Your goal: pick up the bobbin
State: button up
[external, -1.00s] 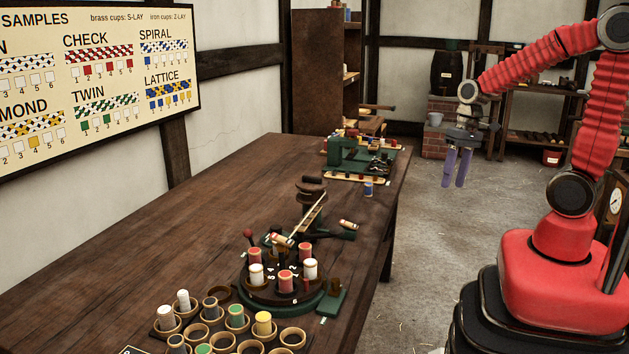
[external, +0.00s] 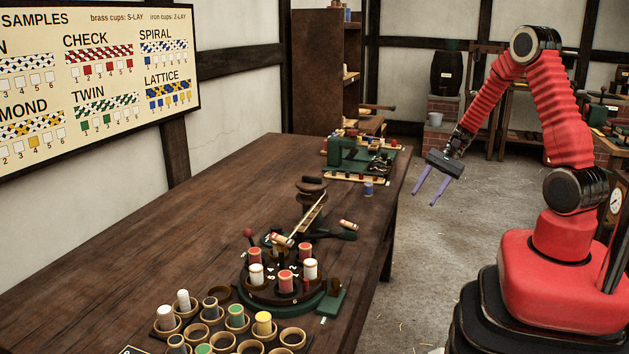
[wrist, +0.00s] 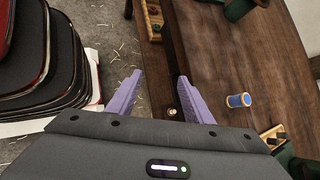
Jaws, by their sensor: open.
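A small blue bobbin (external: 368,188) with pale ends stands on the table near its right edge. In the wrist view the blue bobbin (wrist: 240,100) is on the wood, right of my gripper's fingers.
The long wooden table (external: 230,205) holds a green machine (external: 350,152) behind the blue bobbin. A round carousel with red and white bobbins (external: 285,282) and a rack of cups (external: 196,333) stand in front. The table's left middle is clear.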

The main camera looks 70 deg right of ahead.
jog(key=w+d+f+m+t, duration=0.3)
jog(key=w+d+m+t, duration=0.1)
jog(key=d+m, duration=0.2)
jog(key=m+t+h, duration=0.1)
jog(key=m+t, duration=0.2)
jog(key=m, duration=0.1)
send_near(368, 189)
jog(key=s+d, duration=0.1)
jog(key=s+d+r, duration=0.1)
jog(key=s+d, duration=0.1)
jog(key=shift+w+f, duration=0.1)
jog(key=shift+w, duration=0.05)
jog(key=x, duration=0.7)
jog(key=shift+w+a+f, duration=0.15)
jog(key=shift+w+a, duration=0.1)
jog(key=shift+w, duration=0.05)
jog(key=shift+w+a+f, duration=0.1)
jog(key=shift+w, duration=0.2)
